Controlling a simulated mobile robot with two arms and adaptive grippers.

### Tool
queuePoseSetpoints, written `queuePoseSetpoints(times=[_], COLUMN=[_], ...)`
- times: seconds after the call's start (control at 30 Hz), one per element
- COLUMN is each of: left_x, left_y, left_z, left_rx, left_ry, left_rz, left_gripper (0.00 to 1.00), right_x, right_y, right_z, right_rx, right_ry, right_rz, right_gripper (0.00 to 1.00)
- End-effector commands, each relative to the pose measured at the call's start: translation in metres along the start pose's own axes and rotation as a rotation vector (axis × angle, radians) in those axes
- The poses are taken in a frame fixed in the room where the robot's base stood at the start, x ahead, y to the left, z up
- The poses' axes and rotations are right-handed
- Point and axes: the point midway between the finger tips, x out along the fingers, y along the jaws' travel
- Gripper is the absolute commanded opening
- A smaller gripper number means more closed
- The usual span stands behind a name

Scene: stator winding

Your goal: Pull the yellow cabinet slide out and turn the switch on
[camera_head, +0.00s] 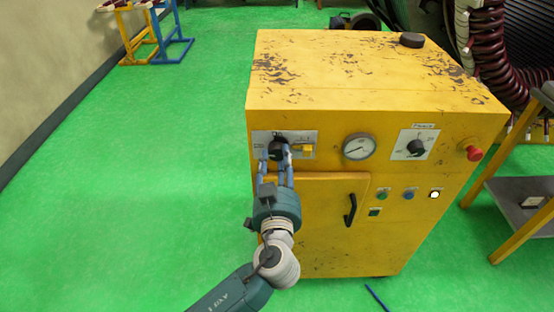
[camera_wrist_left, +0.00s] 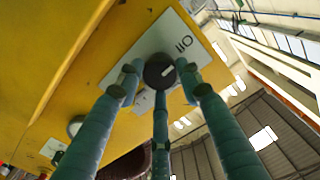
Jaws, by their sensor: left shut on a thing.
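The yellow cabinet (camera_head: 325,235) stands in the middle, its paint worn on top. On its front at upper left is a grey plate with a black rotary switch (camera_head: 276,148) and a small yellow slide (camera_head: 308,149) to the right of it. My left gripper (camera_head: 281,152) is at this plate, its fingers shut around the switch knob. In the left wrist view the round black knob (camera_wrist_left: 159,71) sits between the fingertips, with a white mark on it. The fingers partly cover the plate. My right gripper is not in view.
A gauge (camera_head: 359,146), a second rotary switch (camera_head: 416,147), a red button (camera_head: 473,153) and a black door handle (camera_head: 350,209) are on the cabinet front. A table (camera_head: 520,195) stands close on the right. The green floor to the left is clear.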

Motion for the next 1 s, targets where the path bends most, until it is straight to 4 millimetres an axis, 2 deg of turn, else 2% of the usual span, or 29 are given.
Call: queuePoseSetpoints(times=[0.37, 1.0], left_x=[0.0003, 0.0009], left_y=[-0.0004, 0.0003], left_z=[-0.0031, -0.0061], left_rx=[0.092, 0.657], left_ry=[0.006, 0.008], left_rz=[-0.002, -0.005], left_gripper=[0.1, 0.1], right_x=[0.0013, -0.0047], right_y=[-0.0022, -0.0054], right_z=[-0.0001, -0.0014], right_rx=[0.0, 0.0], right_ry=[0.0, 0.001], right_rz=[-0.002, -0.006], right_gripper=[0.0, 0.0])
